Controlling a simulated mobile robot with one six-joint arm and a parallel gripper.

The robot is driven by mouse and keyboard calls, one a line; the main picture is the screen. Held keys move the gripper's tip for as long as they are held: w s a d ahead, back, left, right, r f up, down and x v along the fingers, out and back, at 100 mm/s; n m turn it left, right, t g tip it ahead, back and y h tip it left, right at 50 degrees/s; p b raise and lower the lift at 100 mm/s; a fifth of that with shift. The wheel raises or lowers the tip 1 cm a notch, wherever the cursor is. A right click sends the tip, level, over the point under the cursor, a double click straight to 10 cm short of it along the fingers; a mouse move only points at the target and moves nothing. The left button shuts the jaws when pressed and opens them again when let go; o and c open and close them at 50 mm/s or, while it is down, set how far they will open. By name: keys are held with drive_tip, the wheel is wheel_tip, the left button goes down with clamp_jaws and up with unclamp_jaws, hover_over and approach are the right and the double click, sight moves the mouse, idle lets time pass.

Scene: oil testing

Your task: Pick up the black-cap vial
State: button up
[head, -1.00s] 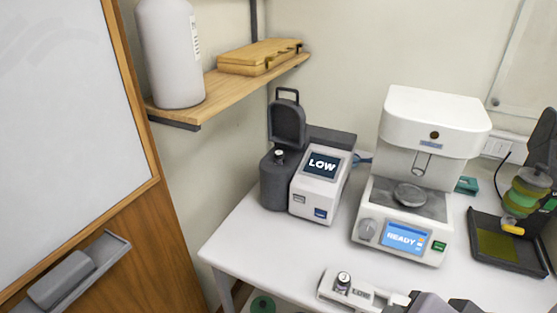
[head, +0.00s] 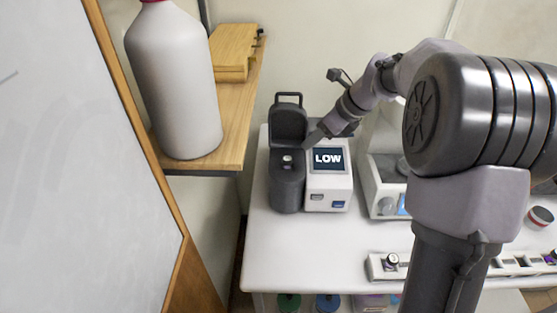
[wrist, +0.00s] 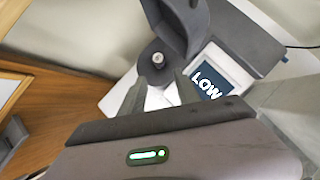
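A small vial (head: 287,159) with a dark cap and a pale top stands in the well of the dark grey tester (head: 287,190), whose lid is up. In the wrist view the vial (wrist: 158,59) is upright just beyond my fingertips. My gripper (head: 315,135) is above and to the right of the well, apart from the vial. In the wrist view my gripper (wrist: 158,90) has its two grey fingers spread with nothing between them. Another dark-capped vial (head: 392,260) stands in the white rack (head: 375,268) near the table's front.
The tester's raised lid (head: 288,125) stands behind the vial. Its screen (head: 328,158) reads LOW, at the right. A shelf (head: 235,140) with a large white bottle (head: 175,80) is on the left. My arm hides much of the white machine (head: 382,170). The table's front left is clear.

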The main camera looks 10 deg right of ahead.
drive_tip(key=b, duration=0.1)
approach(288, 159)
drive_tip(key=x, duration=0.3)
drive_tip(key=shift+w+d+f, duration=0.1)
drive_tip(key=shift+d+f, duration=0.05)
drive_tip(key=shift+d, duration=0.1)
drive_tip(key=b+x, duration=0.1)
drive_tip(key=x, duration=0.2)
drive_tip(key=b+x, duration=0.1)
drive_tip(key=x, duration=0.1)
drive_tip(key=shift+w+a+f, duration=0.1)
drive_tip(key=shift+a+f, duration=0.15)
drive_tip(key=shift+a, duration=0.15)
drive_tip(key=shift+w, duration=0.1)
drive_tip(key=shift+r, duration=0.1)
drive_tip(key=shift+c, duration=1.3)
clamp_jaws()
